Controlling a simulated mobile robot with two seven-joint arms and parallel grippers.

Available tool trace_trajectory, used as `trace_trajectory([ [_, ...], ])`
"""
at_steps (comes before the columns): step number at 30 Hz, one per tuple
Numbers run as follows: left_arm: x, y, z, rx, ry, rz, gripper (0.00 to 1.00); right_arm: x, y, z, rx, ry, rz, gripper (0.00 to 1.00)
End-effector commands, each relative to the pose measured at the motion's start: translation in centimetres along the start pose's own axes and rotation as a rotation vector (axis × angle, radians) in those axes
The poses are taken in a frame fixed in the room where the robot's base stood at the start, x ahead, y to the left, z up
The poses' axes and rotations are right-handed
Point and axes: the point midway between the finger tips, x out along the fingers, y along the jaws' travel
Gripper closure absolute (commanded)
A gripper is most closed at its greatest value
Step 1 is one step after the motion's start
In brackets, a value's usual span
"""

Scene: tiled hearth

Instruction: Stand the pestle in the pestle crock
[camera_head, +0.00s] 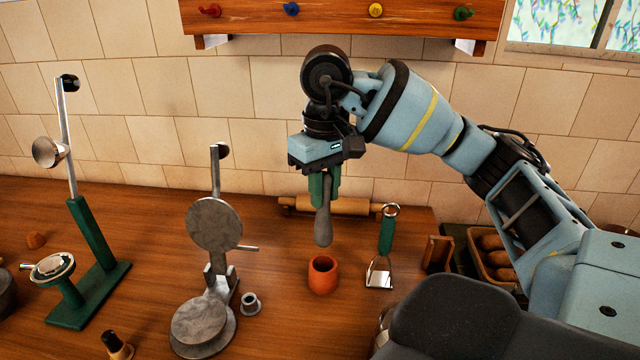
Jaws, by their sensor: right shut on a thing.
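The pestle (323,226) is grey with a rounded, thicker lower end and hangs roughly upright. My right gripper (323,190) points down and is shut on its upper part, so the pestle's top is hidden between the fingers. An orange-red pot, which looks like the pestle crock (322,281), stands upright on the wooden table with its dark mouth open upward. In the picture the pestle's lower end is just above the crock's rim, apart from it. My left gripper does not show.
A rolling pin (345,206) lies behind the pestle. A green-handled scraper (387,235) stands right of the crock, beside a wooden block (437,253) and a tray of brown rolls (497,263). A grey press (213,290) and small metal cup (250,303) stand left.

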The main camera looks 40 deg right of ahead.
Motion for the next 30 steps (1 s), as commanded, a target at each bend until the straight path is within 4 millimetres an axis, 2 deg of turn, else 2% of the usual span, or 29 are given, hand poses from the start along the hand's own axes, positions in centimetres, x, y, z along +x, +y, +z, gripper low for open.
trace_trajectory([
  [2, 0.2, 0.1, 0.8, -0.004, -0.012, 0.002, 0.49, 0.8, 0.0, 0.0, 0.0, -0.003, 0.001, 1.0],
  [14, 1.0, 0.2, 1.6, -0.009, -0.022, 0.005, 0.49, 3.4, 0.0, 0.0, 0.001, -0.001, 0.001, 1.0],
  [30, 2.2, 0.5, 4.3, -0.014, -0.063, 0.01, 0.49, 7.2, 0.0, 0.0, 0.0, -0.002, 0.001, 1.0],
])
